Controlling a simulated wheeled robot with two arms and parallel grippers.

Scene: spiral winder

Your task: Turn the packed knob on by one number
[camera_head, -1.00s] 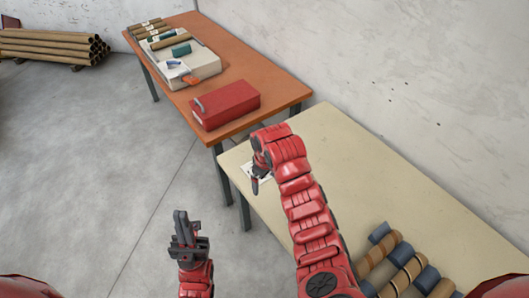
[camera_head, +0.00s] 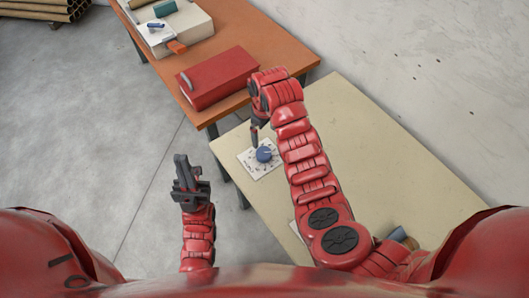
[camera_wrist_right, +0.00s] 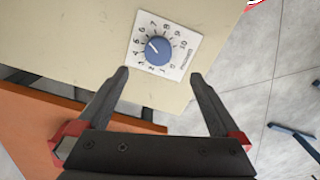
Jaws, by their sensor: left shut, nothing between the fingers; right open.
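A blue round knob (camera_head: 264,154) sits on a white number plate (camera_head: 247,162) on the cream table. In the right wrist view the knob (camera_wrist_right: 159,50) carries a short white pointer line aimed up and left, seemingly near the 5; the exact number is hard to tell. The plate (camera_wrist_right: 187,42) has small sideways lettering that I cannot read surely. My right gripper (camera_head: 255,133) is beside the knob in the head view. In the wrist view its open fingers (camera_wrist_right: 159,75) are apart, empty, with the knob beyond them. My left gripper (camera_head: 183,163) is shut and empty over the floor.
The cream table (camera_head: 370,140) is mostly clear. An orange table (camera_head: 235,40) behind it holds a red box (camera_head: 218,78) and a pale case (camera_head: 175,35). Cardboard tubes (camera_head: 40,10) lie at the far left. A plain wall stands on the right.

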